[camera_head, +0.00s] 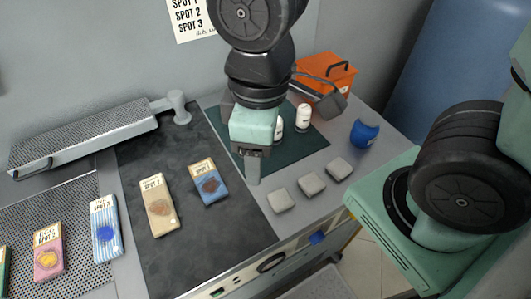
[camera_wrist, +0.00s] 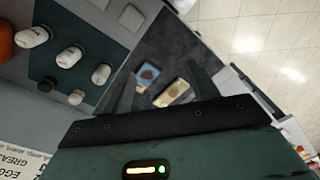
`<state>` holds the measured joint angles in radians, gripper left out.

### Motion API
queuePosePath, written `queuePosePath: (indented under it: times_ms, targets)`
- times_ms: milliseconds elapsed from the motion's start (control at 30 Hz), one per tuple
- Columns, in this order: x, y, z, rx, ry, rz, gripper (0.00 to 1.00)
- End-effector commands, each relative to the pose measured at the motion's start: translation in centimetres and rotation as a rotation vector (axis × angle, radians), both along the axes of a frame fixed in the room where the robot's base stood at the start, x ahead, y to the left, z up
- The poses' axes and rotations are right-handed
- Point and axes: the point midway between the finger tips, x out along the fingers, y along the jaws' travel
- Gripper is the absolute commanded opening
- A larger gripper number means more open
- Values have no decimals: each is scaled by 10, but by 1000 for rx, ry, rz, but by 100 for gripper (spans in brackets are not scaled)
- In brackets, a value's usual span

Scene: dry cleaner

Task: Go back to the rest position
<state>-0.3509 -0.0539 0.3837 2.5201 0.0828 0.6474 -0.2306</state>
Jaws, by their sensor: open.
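My gripper (camera_head: 253,178) hangs pointing down over the dark green mat (camera_head: 306,151), in front of the white bottles. Its jaws are open, with nothing seen between them. In the wrist view its two dark fingers (camera_wrist: 163,92) stand apart. Beyond them lie a blue stained cloth (camera_wrist: 147,76) and a tan one (camera_wrist: 171,93) on a dark surface. The head view also shows the blue cloth (camera_head: 208,183) and the tan cloth (camera_head: 158,204), clear of the gripper.
Several white bottles (camera_head: 303,118) stand on the mat, partly hidden by my arm. Right are an orange box (camera_head: 325,78), a blue object (camera_head: 364,134) and grey blocks (camera_head: 311,183). Left are a perforated board (camera_head: 85,135), a striped cloth (camera_head: 106,228) and a pink cloth (camera_head: 48,250).

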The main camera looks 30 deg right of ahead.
Motion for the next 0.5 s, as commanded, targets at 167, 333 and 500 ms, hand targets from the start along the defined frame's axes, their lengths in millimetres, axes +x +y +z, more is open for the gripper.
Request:
queuePosePath:
  times_ms: [167, 333, 500]
  targets:
    - [-20, 0, 4, 13, 8, -194, 59]
    - [-22, 0, 4, 15, 12, -227, 59]
    - [-21, 0, 4, 15, 12, -225, 59]
